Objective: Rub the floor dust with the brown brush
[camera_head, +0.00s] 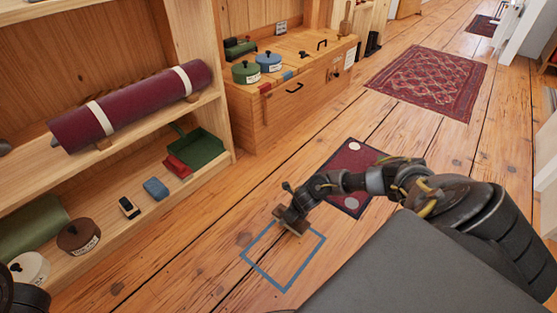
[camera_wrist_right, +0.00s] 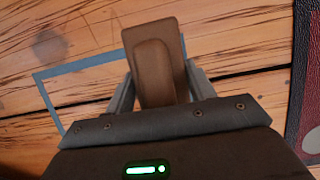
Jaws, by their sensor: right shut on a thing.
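My right gripper (camera_head: 287,213) is low over the plank floor and shut on the brown brush (camera_head: 291,222). In the right wrist view the brush (camera_wrist_right: 160,65) sits between the two fingers, its rounded handle toward me and its flat block behind. The brush is at the upper edge of a blue square outline (camera_head: 256,268) on the floor; I cannot tell whether it touches the floor. A greyish round smudge (camera_wrist_right: 47,45) lies outside the outline; I cannot tell whether it is dust or a wood knot. My left gripper is not in view.
A dark red mat (camera_head: 352,202) with pale discs lies right of the gripper. A shelf (camera_head: 225,160) with a green dustpan (camera_head: 197,150) stands on the left, a wooden chest (camera_head: 300,112) behind. A patterned rug (camera_head: 430,80) lies farther back. Floor between shelf and outline is clear.

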